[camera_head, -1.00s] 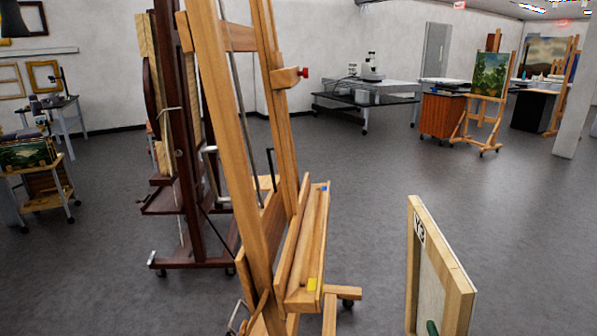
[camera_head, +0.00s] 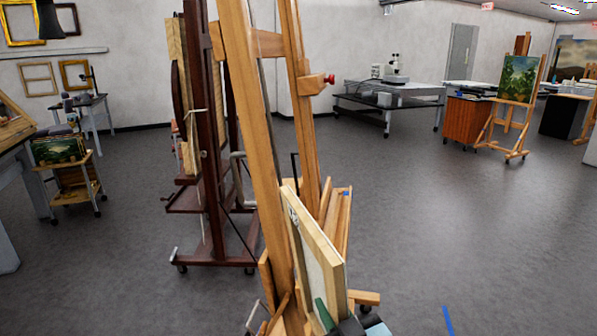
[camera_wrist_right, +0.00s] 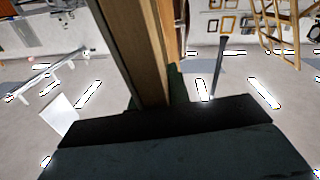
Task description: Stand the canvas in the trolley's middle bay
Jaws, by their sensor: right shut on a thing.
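The canvas (camera_head: 317,258), on a pale wooden stretcher and seen partly from its back, is upright and slightly tilted at the bottom centre of the head view. My right gripper (camera_head: 340,326) is shut on its lower part, with a green finger against it. In the right wrist view, the wooden stretcher edge (camera_wrist_right: 135,50) rises from between the dark jaws of my gripper (camera_wrist_right: 155,108). The trolley (camera_head: 89,158) stands far off at the left, with landscape paintings in its upper part. Its separate bays are too small to tell apart. My left gripper is not in view.
A large wooden easel (camera_head: 252,130) stands close behind the canvas, overlapped by it in the picture. A dark red easel (camera_head: 205,130) stands behind that. A workbench (camera_head: 12,150) edges in at the left. Grey floor (camera_head: 430,230) is open on the right.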

